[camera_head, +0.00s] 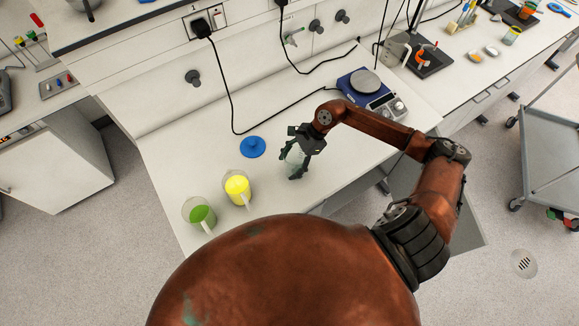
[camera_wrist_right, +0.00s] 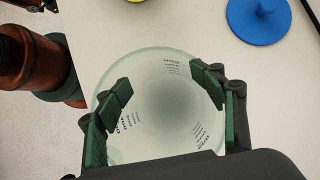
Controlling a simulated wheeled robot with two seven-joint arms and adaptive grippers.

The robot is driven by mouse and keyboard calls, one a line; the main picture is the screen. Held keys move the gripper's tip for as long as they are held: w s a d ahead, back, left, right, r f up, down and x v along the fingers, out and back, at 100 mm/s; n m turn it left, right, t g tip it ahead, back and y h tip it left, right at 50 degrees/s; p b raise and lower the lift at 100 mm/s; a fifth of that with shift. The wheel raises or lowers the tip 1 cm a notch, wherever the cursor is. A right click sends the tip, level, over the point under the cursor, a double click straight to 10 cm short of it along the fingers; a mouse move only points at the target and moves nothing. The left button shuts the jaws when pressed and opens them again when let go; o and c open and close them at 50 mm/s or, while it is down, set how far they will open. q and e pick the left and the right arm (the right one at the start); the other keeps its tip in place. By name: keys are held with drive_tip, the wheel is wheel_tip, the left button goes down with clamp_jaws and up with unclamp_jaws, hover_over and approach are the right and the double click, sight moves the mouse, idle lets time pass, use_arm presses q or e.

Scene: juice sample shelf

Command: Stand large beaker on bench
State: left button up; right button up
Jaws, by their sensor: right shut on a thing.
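The large beaker (camera_wrist_right: 155,105) is clear glass with printed dark marks, seen from above in the right wrist view. My right gripper (camera_wrist_right: 165,90) has its green-padded fingers closed on the beaker from both sides. In the head view the right gripper (camera_head: 297,158) is over the white bench (camera_head: 172,160), with part of the glass beaker (camera_head: 292,157) showing between its fingers. The beaker looks upright. I cannot tell whether its base touches the bench. The left gripper is not in view.
A blue round object with a knob (camera_head: 252,147) lies left of the gripper. A jug of yellow liquid (camera_head: 237,187) and a jug of green liquid (camera_head: 201,213) stand near the front left. A blue hotplate (camera_head: 366,88) stands behind right. Black cables cross the bench.

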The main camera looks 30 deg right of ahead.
drive_tip(key=shift+f+p, duration=0.35)
drive_tip(key=shift+f, duration=0.7)
drive_tip(key=o, duration=2)
drive_tip(key=shift+c, duration=0.2)
drive_tip(key=b+v, duration=0.3)
drive_tip(key=v, duration=0.9)
drive_tip(key=shift+s, duration=0.1)
